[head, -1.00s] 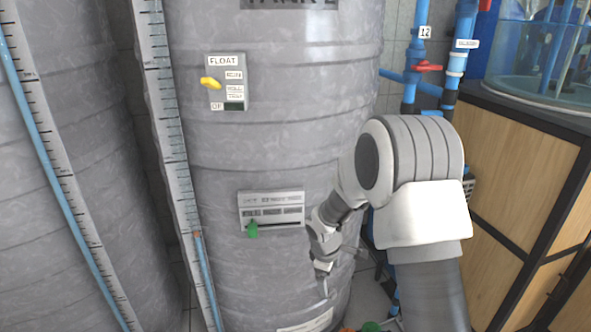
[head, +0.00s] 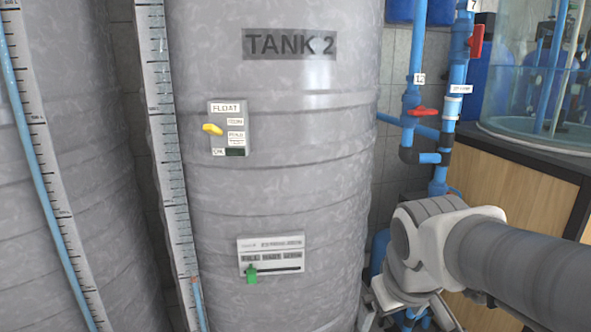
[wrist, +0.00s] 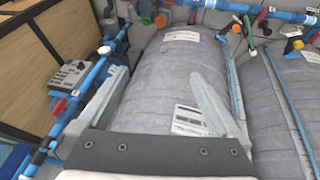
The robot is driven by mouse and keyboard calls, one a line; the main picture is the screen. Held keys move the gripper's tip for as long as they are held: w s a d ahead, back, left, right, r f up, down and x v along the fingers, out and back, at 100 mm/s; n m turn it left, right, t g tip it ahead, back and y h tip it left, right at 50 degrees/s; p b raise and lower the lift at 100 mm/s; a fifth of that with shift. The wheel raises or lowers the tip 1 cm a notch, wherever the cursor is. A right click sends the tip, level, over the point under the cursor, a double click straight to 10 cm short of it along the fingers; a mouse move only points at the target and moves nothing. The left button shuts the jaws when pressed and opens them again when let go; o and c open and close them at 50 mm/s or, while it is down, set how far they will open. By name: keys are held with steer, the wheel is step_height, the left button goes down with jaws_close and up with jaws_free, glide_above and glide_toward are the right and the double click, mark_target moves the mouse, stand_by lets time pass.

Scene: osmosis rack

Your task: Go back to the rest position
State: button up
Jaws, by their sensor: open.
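My gripper (wrist: 155,76) shows in the wrist view with its two pale fingers spread apart and nothing between them. In the head view, my arm comes in from the right and the wrist hangs at the lower right, with the gripper partly cut off by the bottom edge. It is right of the grey tank marked TANK 2 (head: 270,190) and apart from the tank's lower panel.
Blue pipes with red valves (head: 424,111) stand behind my arm. A wood-sided cabinet (head: 520,190) is at the right. Another grey tank (head: 75,180) and a measuring scale (head: 160,110) are at the left. The wrist view shows pipes and coloured valves around the tank.

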steer(key=s+r+m+t+y+p, duration=0.1)
steer(key=s+r+m, duration=0.1)
steer(key=s, duration=0.6)
steer(key=shift+s+a+r+m, duration=0.2)
steer(key=shift+s+a+m, duration=0.1)
steer(key=shift+m, duration=0.1)
step_height(320, 180, up, 20)
steer(key=p, duration=2)
steer(key=shift+w, duration=0.1)
steer(key=shift+c, duration=0.2)
